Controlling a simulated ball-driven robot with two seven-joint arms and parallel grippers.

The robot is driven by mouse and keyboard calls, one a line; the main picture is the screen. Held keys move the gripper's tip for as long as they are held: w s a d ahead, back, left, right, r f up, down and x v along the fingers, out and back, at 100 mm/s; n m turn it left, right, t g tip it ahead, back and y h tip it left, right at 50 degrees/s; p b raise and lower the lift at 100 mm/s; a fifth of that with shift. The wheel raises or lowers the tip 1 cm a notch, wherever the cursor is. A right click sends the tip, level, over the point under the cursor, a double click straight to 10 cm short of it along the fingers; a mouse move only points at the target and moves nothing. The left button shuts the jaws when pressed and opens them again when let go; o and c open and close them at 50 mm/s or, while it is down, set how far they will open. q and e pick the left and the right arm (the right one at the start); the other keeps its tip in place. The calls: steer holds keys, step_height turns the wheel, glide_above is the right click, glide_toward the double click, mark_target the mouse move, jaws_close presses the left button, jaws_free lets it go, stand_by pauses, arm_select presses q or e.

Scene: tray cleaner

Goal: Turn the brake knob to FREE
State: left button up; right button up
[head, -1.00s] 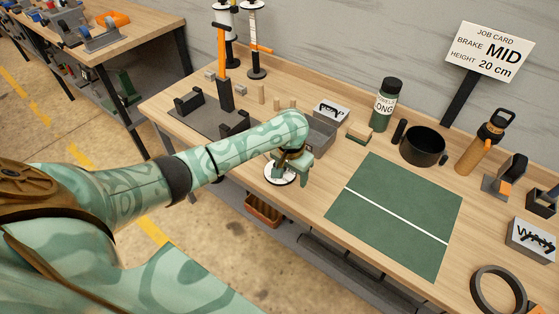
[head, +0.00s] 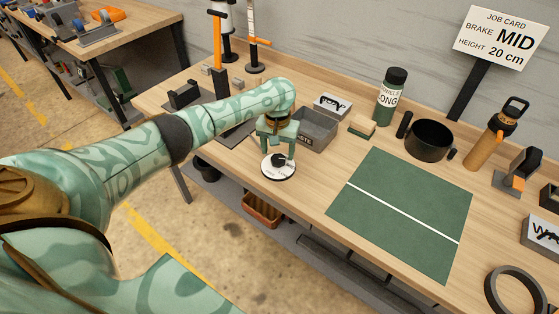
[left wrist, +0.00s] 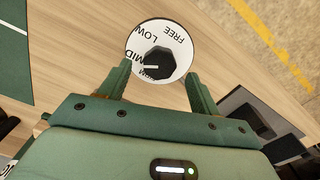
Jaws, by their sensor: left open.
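The brake knob (head: 278,159) is a black knob on a round white dial (head: 268,172) near the table's front edge. In the left wrist view the knob (left wrist: 159,64) shows a white pointer line pointing left, close to MID. FREE and LOW are readable on the dial (left wrist: 176,31); another marking is partly hidden. My left gripper (head: 279,151) is open over the far side of the dial. In the left wrist view its fingers (left wrist: 159,74) reach toward either side of the knob, holding nothing. I cannot tell whether they touch it. My right gripper is not in view.
A grey bin (head: 318,130) stands just behind my left gripper. A green mat (head: 405,214) lies to the right. A black pot (head: 429,139), a green canister (head: 391,97) and an orange bottle (head: 485,145) stand behind it. The job card (head: 503,37) reads brake MID, height 20 cm.

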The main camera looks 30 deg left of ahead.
mark_target(278, 161)
arm_select(q)
step_height(278, 161, down, 2)
steer(key=shift+f+b, duration=0.2)
steer(key=shift+b, duration=0.2)
steer(key=shift+f, duration=0.15)
